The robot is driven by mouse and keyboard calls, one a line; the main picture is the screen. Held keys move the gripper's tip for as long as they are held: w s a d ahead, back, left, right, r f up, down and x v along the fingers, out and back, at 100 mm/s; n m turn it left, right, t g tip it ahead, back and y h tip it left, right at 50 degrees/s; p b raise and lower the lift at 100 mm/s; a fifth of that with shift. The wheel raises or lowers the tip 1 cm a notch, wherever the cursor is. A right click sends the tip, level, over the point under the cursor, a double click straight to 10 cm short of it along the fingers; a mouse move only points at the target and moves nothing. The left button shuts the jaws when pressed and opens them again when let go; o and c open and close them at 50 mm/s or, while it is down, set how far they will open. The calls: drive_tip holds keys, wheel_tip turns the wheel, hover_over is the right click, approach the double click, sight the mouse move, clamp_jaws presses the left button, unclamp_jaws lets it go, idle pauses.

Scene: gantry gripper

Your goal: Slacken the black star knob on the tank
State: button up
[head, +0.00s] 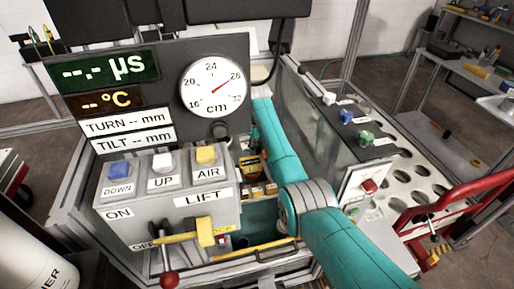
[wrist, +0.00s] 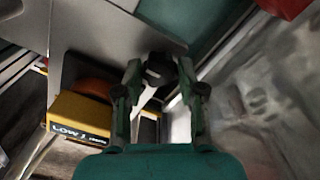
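A black knob (wrist: 158,68) shows in the wrist view in front of a grey metal plate. It stands between the two fingertips of my gripper (wrist: 160,75); its lobes are too dark to make out. Whether the fingers touch it, I cannot tell. In the head view my teal arm reaches down into the tank (head: 325,115), beside its clear wall.
The control box (head: 170,195) with DOWN, UP and AIR buttons and a yellow lever (head: 205,233) stands left of my arm. A yellow block marked LOW (wrist: 78,118) lies left of my fingers. A red button box (head: 368,187) and a perforated plate (head: 425,186) lie right.

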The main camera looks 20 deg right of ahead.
drive_tip(key=shift+c, duration=0.7)
drive_tip(key=shift+n, duration=0.3)
